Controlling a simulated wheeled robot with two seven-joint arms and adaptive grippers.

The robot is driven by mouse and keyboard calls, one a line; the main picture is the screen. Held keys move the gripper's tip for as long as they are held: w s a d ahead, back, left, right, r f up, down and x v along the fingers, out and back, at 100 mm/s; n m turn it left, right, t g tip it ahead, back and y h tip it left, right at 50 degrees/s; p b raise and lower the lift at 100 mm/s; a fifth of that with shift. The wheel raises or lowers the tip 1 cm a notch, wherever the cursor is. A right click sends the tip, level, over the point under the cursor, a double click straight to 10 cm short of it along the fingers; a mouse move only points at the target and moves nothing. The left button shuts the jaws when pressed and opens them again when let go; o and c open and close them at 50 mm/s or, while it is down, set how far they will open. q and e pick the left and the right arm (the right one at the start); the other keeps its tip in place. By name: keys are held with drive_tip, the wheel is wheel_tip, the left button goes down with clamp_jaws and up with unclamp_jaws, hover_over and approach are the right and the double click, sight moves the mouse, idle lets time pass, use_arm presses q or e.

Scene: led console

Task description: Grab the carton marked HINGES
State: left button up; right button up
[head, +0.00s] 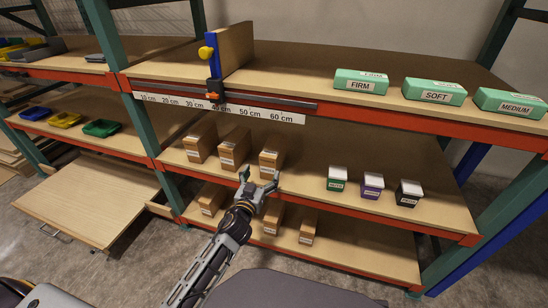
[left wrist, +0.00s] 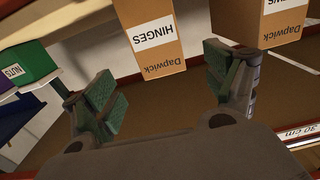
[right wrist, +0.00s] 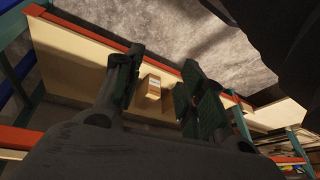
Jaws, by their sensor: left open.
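The carton marked HINGES (left wrist: 152,35) is a brown box with a white label, readable in the left wrist view. It appears to be the rightmost carton (head: 268,163) on the middle shelf in the head view, where its label is too small to read. My left gripper (head: 260,179) is open just in front of it and empty. In the left wrist view the carton stands beyond and between the open fingers (left wrist: 164,72), apart from both. My right gripper (right wrist: 162,60) is open and empty, and out of the head view.
Another Dapwick carton (left wrist: 255,22) stands close beside it. A green box labelled NUTS (left wrist: 25,65) is on the other side. More small boxes (head: 372,185) stand right on the middle shelf (head: 310,195). Several cartons (head: 272,218) are on the lower shelf. The upper shelf's red edge (head: 350,113) overhangs.

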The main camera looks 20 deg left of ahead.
sight(267, 163)
use_arm(q)
drive_tip(key=shift+w, duration=2.25)
drive_tip(key=shift+w+b, duration=0.4)
drive_tip(key=shift+w, duration=0.9)
use_arm(e)
drive_tip(key=shift+w+a+f, duration=0.1)
drive_tip(key=shift+a+f, duration=0.05)
drive_tip(key=shift+f, duration=0.45)
drive_tip(key=shift+a+f, duration=0.15)
drive_tip(key=shift+f, duration=0.45)
use_arm(q)
drive_tip(key=shift+w, duration=0.1)
use_arm(e)
drive_tip(key=shift+r, duration=0.2)
use_arm(q)
drive_tip(key=shift+w, duration=0.1)
drive_tip(key=shift+w+r, duration=0.1)
drive_tip(key=shift+w, duration=0.35)
drive_tip(key=shift+w+b, duration=0.65)
drive_tip(key=shift+w, duration=1.3)
use_arm(e)
drive_tip(key=f, duration=0.3)
drive_tip(key=shift+a+t+y, duration=0.4)
